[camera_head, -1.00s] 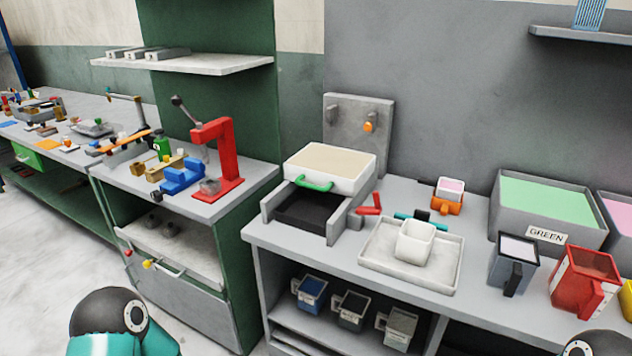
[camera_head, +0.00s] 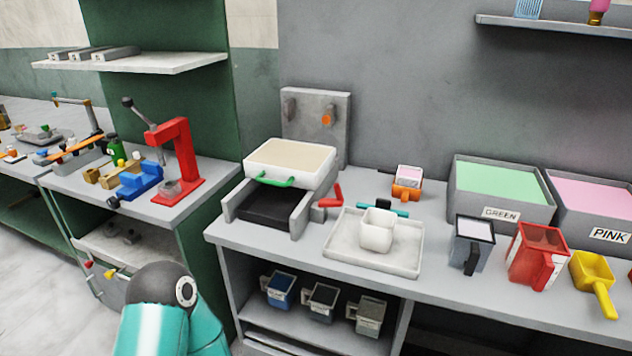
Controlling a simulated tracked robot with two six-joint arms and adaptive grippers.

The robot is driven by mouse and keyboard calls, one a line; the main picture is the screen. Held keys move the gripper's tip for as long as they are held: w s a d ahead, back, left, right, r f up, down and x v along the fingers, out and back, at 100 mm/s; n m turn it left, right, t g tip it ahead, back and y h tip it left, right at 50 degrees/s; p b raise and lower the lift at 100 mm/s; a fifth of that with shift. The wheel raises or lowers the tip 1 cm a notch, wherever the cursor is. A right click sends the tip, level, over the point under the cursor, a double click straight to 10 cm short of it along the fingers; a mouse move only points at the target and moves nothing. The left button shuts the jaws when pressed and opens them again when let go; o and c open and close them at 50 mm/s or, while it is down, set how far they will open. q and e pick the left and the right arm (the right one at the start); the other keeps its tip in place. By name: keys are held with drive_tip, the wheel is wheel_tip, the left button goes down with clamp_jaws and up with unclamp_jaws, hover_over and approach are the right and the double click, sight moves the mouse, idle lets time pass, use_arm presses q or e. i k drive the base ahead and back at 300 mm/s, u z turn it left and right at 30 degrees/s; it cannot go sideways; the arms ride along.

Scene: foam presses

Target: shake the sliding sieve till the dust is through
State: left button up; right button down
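The sliding sieve (camera_head: 290,161) is a white box with a tan layer inside and a green handle (camera_head: 273,181) on its front. It sits toward the back of a grey frame (camera_head: 301,219) on the bench, with a dark tray (camera_head: 269,206) showing below and in front of it. Whether dust has passed through cannot be told. A teal and dark part of my own arm shows at the bottom left, well in front of the bench. Neither of my grippers is in view.
A white tray (camera_head: 343,249) with a white cup (camera_head: 378,231) stands right of the sieve. A red-handled item (camera_head: 331,197) lies between. Right are a grey jug (camera_head: 471,247), red jug (camera_head: 534,256), yellow scoop (camera_head: 592,272), and the green (camera_head: 500,213) and pink (camera_head: 608,234) bins.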

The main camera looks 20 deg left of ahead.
sight(282, 163)
drive_tip(key=z, duration=0.85)
drive_tip(key=k, duration=0.9)
drive_tip(key=u, duration=1.25)
drive_tip(key=i, duration=1)
drive_tip(key=u, duration=0.05)
